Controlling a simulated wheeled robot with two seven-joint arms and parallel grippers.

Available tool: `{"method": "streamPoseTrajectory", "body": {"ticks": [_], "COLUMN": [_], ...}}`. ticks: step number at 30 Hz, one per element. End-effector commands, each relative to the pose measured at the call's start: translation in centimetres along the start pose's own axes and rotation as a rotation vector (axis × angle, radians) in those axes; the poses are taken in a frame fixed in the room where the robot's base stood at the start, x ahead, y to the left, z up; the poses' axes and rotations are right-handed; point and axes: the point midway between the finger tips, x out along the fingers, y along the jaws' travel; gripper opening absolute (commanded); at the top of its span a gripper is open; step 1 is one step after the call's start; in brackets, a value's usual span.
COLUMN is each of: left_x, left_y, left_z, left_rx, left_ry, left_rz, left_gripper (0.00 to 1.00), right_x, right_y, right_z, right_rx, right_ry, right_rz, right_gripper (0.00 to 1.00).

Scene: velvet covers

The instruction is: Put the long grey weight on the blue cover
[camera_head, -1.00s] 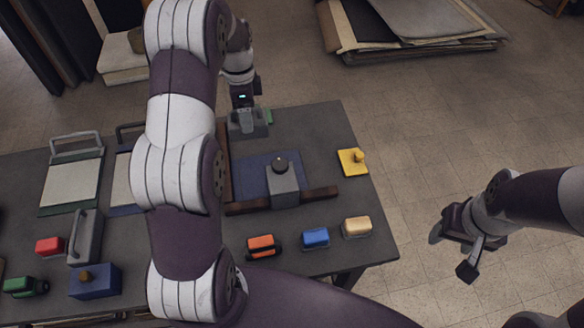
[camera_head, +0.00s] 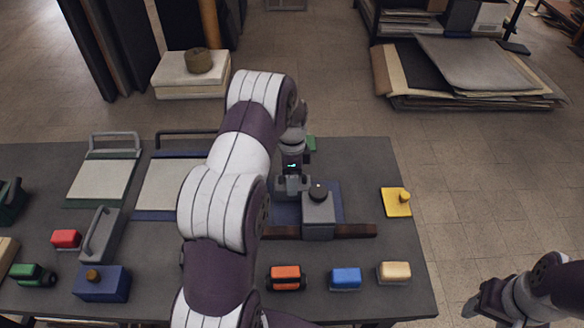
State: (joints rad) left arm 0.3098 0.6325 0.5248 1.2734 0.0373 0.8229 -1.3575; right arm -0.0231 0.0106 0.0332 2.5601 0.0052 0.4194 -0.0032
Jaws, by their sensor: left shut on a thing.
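My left gripper (camera_head: 291,187) is over the back part of the blue cover (camera_head: 333,190). It is shut on a grey piece, probably the long grey weight, mostly hidden by the fingers and the arm. I cannot tell whether this piece touches the cover. A grey block with a black knob (camera_head: 318,215) stands on the cover, just right of and in front of the gripper. My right gripper (camera_head: 485,305) is off the table's right side at the lower right; its fingers are unclear.
A dark wooden bar (camera_head: 355,231) runs along the cover's front. Orange (camera_head: 286,278), blue (camera_head: 345,279) and tan (camera_head: 394,272) blocks line the front. A yellow piece (camera_head: 396,205) lies right. A grey handled object (camera_head: 100,235) stands left.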

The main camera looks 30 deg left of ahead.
Motion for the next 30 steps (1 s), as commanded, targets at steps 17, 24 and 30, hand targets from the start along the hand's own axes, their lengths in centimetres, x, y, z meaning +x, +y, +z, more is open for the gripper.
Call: {"method": "streamPoseTrajectory", "body": {"ticks": [17,24,30], "left_x": [1.3,1.0,-1.7], "left_y": [-0.2,-0.1,-0.2], "left_z": [0.0,0.0,0.0], "left_rx": [0.0,0.0,0.0], "left_ry": [0.0,0.0,0.001], "left_rz": [-0.001,-0.002,-0.006], "left_gripper": [0.9,0.9,0.9], "right_x": [0.0,-0.2,0.5], "right_y": [0.0,0.0,0.0], "right_z": [0.0,0.0,0.1], "right_rx": [0.0,0.0,0.0], "right_ry": [0.0,0.0,0.0], "right_rz": [0.0,0.0,0.0], "right_gripper": [0.56,0.56,0.56]}}
